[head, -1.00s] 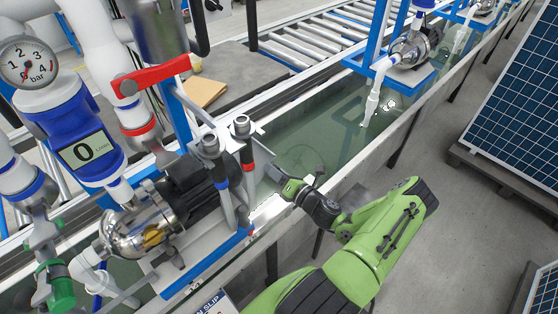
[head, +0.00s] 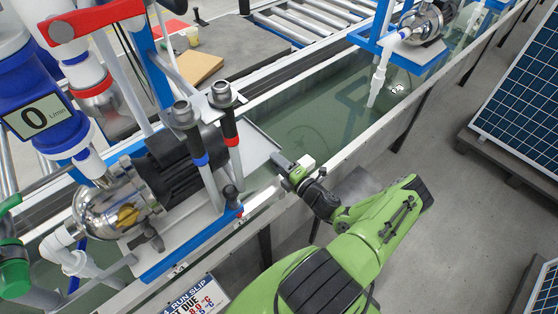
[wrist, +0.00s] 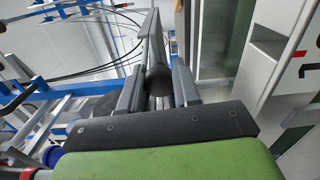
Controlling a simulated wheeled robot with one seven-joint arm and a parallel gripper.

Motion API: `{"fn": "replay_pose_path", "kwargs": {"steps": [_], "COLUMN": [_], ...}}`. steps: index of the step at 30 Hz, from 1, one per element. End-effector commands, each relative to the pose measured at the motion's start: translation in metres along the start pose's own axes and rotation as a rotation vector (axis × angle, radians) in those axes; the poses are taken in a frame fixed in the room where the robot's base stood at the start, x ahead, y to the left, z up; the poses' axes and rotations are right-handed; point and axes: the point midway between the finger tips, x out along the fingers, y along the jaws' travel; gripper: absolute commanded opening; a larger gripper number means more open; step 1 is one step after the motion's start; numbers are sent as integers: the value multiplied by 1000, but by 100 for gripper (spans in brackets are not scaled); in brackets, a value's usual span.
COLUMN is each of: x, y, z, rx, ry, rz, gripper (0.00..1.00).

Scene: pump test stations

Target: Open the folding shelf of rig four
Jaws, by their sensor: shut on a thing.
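The folding shelf (head: 256,152) is a light grey panel at the right side of the near pump rig (head: 165,190). It looks roughly flat, level with the rig's base; its exact tilt I cannot tell. My gripper (head: 296,168) is at the shelf's outer right corner, over the trough rim. In the wrist view my gripper (wrist: 158,88) has its two grey fingers around a dark rounded knob (wrist: 157,80), which seems to belong to the shelf. The fingers hide the shelf's edge there.
A water trough (head: 320,125) runs behind my gripper, with a second pump rig (head: 415,30) farther along. A solar panel (head: 530,85) stands on the right. The floor (head: 450,210) between is clear.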

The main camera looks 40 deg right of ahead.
Motion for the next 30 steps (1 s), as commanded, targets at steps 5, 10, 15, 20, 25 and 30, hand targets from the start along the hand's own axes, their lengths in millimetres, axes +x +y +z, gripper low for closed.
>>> {"fn": "replay_pose_path", "kwargs": {"steps": [5,10,15,20,25,30], "x": [0,0,0,0,0,-4], "y": [-2,-2,-2,-2,-2,-2], "z": [0,0,0,0,-1,0], "rx": [19,22,21,21,20,21], "ry": [-3,-3,-3,-2,-1,-1], "rz": [2,3,3,3,2,1], "gripper": [0,0,0,53,57,57]}}
